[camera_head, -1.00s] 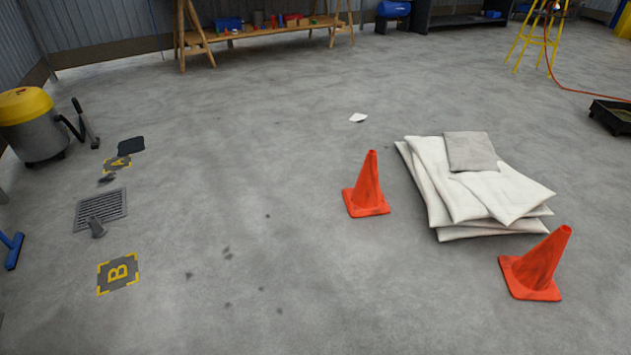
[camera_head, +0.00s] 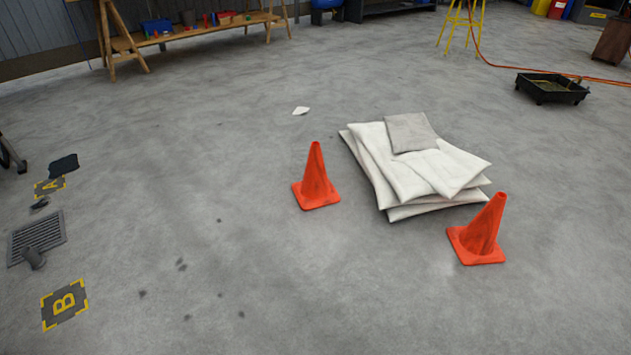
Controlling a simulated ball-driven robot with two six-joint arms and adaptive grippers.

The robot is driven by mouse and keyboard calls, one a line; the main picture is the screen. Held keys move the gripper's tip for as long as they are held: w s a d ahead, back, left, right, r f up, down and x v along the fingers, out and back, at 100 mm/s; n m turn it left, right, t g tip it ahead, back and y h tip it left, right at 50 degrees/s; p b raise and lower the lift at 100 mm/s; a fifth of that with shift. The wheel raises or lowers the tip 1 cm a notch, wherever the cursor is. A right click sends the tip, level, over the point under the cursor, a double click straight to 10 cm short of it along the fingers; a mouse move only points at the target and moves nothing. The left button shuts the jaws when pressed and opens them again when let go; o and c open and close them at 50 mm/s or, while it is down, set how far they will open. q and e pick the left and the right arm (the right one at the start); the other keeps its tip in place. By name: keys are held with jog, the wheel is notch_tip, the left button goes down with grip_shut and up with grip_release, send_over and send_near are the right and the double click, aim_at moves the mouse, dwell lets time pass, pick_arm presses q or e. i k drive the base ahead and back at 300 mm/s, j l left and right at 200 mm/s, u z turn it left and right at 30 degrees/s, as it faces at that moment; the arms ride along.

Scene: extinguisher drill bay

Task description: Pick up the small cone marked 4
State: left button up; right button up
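Two orange cones stand upright on the grey concrete floor. One cone (camera_head: 316,180) is near the middle, left of a stack of white sheets or pads. The other cone (camera_head: 481,233) is nearer to me, at the stack's front right. I see no number on either cone, so I cannot tell whether one is marked 4. Neither of my grippers is in view.
The white stack (camera_head: 378,172) lies between the cones. A black tray (camera_head: 552,88) sits at the right, with an orange hose (camera_head: 520,70) behind it. The front middle floor is mostly clear.

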aim_at(317, 191)
jog(key=i+j, duration=0.15)
jog(key=i, duration=0.55)
jog(key=i+j, duration=0.15)
jog(key=i, duration=0.55)
